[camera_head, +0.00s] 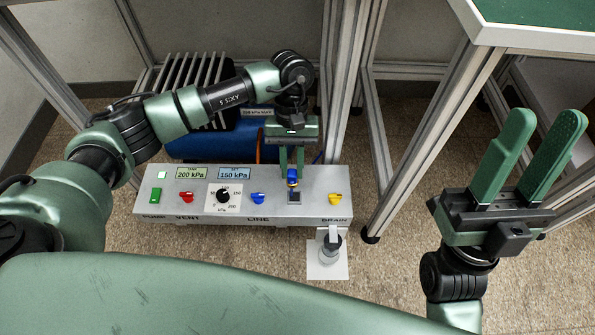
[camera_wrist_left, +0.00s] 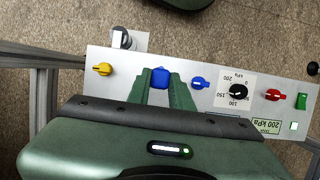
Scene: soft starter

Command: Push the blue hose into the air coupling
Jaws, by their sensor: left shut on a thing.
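A grey control box (camera_head: 230,207) stands on the floor, with a dark square fitting (camera_head: 294,197) on its top, seemingly the air coupling. My left gripper (camera_head: 291,170) points down over the box and is shut on this piece. In the left wrist view the blue hose (camera_wrist_left: 160,77) sits between the fingertips (camera_wrist_left: 161,82). My right gripper (camera_head: 545,125) is open and empty at the far right.
Beside the coupling are a blue valve (camera_head: 258,198) and a yellow valve (camera_head: 335,199); a red valve (camera_head: 187,197) and dial (camera_head: 223,195) are further left. A blue tank (camera_head: 215,145) lies behind. Metal frame posts (camera_head: 343,80) rise close to my left gripper.

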